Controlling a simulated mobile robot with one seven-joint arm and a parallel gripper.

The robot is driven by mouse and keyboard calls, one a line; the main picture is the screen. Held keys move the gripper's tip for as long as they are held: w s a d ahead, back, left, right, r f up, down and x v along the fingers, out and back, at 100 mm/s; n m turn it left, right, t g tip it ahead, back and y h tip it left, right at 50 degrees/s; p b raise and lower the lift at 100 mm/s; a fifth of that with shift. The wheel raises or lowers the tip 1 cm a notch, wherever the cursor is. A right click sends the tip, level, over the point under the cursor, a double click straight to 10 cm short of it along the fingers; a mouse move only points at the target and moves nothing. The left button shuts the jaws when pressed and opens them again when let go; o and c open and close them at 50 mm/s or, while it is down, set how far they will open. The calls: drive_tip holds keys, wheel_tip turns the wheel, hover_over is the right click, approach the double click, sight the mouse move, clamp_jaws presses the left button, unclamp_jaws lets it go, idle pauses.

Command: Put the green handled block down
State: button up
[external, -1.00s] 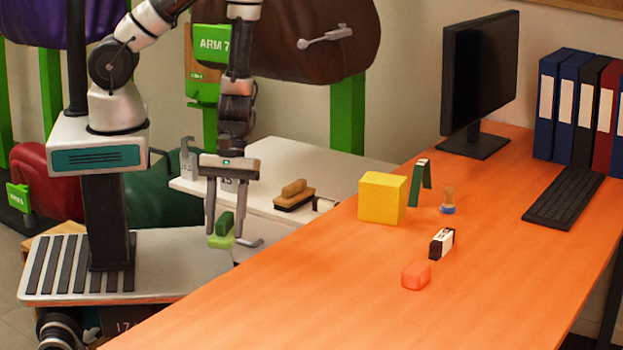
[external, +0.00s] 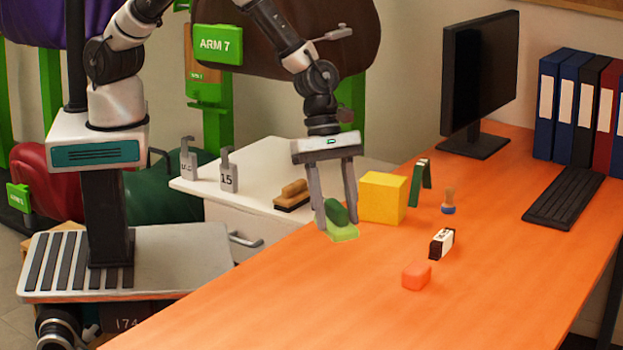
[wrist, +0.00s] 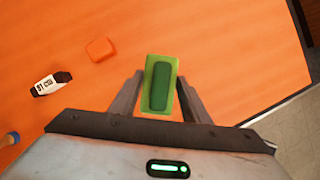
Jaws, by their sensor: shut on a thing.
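The green handled block (external: 343,232) has a light green base and a darker green handle on top. My gripper (external: 335,208) is shut on it, with one finger on either side. The block is upright over the orange desk (external: 270,290), close to the desk's left edge and left of a yellow cube. I cannot tell whether its base touches the desk top. In the wrist view the block (wrist: 161,85) sits between the two fingers of my gripper (wrist: 160,95), with the orange desk top beneath.
The yellow cube (external: 382,197) stands just right of the block. A red-orange block (external: 416,276), a black-and-white block (external: 442,242) and a stamp (external: 448,202) are further right. A brown brush (external: 293,195) lies on the white cabinet behind. The desk's front part is clear.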

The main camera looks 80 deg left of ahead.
drive_tip(key=w+a+f+n+t+y, duration=0.1)
drive_tip(key=w+a+f+n+t, duration=0.1)
drive_tip(key=w+a+n, duration=0.65)
drive_tip(key=shift+m, duration=0.95)
drive_tip(key=a+f, duration=0.2)
drive_tip(key=f, duration=0.1)
drive_tip(key=a+f, duration=0.2)
drive_tip(key=shift+w+b, duration=0.3)
drive_tip(key=shift+f+b, duration=0.5)
drive_tip(key=shift+f, duration=1.95)
drive_tip(key=o, duration=1.1)
drive_tip(key=shift+f, duration=0.1)
drive_tip(key=shift+r, duration=0.4)
drive_tip(key=p+v, duration=0.2)
drive_tip(key=v, duration=0.9)
drive_tip(key=shift+s+r, duration=0.2)
drive_tip(key=shift+s, duration=0.05)
